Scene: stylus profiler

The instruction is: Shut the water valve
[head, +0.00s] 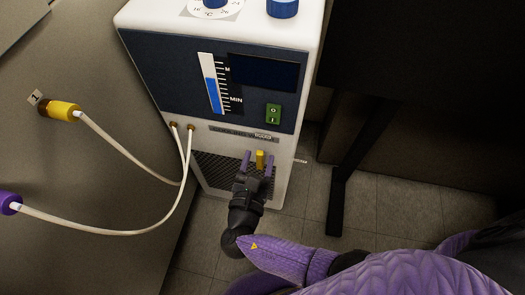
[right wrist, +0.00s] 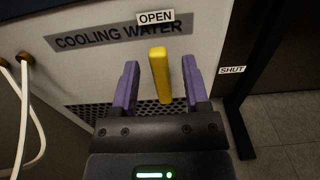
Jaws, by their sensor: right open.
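The water valve's yellow handle (head: 261,159) is low on the front of the blue-and-white cooling unit. In the right wrist view the handle (right wrist: 160,74) is upright, its top end just below the OPEN label (right wrist: 155,17); the SHUT label (right wrist: 231,70) is to the right. My right gripper (head: 258,160) is at the handle. In the right wrist view the purple fingers of the gripper (right wrist: 160,66) are apart, one on each side of the handle, with a visible gap on both sides. My left gripper is not in view.
Two white hoses (head: 130,155) run from the unit's front to the left, with a yellow connector (head: 62,110) and a purple one (head: 10,203). A green switch (head: 273,114) is above the valve. A dark table leg (head: 339,195) stands to the right over tiled floor.

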